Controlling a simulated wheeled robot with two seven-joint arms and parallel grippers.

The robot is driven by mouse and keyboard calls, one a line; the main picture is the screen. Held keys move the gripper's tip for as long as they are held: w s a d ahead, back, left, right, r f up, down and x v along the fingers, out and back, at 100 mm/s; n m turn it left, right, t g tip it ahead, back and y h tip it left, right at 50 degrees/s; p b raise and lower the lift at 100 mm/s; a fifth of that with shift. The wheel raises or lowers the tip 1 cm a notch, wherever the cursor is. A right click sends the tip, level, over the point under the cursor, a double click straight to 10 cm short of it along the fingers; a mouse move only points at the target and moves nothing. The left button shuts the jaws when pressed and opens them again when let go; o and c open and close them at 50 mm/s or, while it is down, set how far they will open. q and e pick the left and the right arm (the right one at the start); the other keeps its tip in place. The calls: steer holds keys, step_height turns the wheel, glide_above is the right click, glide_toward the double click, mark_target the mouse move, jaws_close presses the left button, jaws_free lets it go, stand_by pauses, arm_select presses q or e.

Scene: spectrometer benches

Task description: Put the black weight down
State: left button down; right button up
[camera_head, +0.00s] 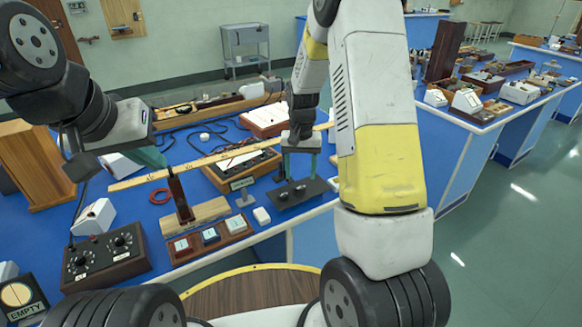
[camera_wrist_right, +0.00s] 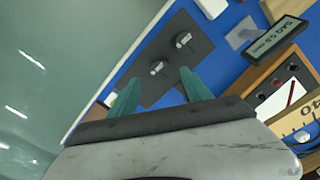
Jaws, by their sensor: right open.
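A dark mat (camera_head: 318,187) lies near the front edge of the blue bench; it also shows in the right wrist view (camera_wrist_right: 150,92). Two small pieces with grey metal tops stand on it, one nearer (camera_wrist_right: 157,69) and one farther (camera_wrist_right: 183,40). Any black body on them blends into the mat, so I cannot tell which is the black weight. My right gripper (camera_head: 299,163) is above the mat, open, with nothing between its teal fingers (camera_wrist_right: 160,93). My left gripper (camera_head: 152,157) hangs over the bench's left part; its jaws are partly hidden.
A "SAG 5.0 mm" display (camera_wrist_right: 277,36) stands beside the mat. A long wooden ruler (camera_head: 215,157) crosses the bench behind. A dark upright piece (camera_head: 179,198) stands below my left gripper. A tray of switches (camera_head: 210,238) and a knobbed box (camera_head: 106,256) occupy the front left.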

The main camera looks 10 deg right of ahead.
mark_target(300, 186)
steer(key=s+r+t+y, duration=0.1)
steer(key=s+r, duration=0.3)
steer(key=r, duration=0.3)
steer(key=s+r+n+t, duration=0.1)
steer(key=s+r, duration=0.2)
steer(key=r, duration=0.4)
steer(key=s+r+t+y, duration=0.1)
steer(key=s+r, duration=0.3)
steer(key=r, duration=0.3)
steer(key=s+a+r+n+t, duration=0.2)
steer(key=s+r+t, duration=0.1)
steer(key=s, duration=1)
steer(key=shift+r, duration=0.55)
steer(key=shift+o, duration=0.4)
stand_by(0.6)
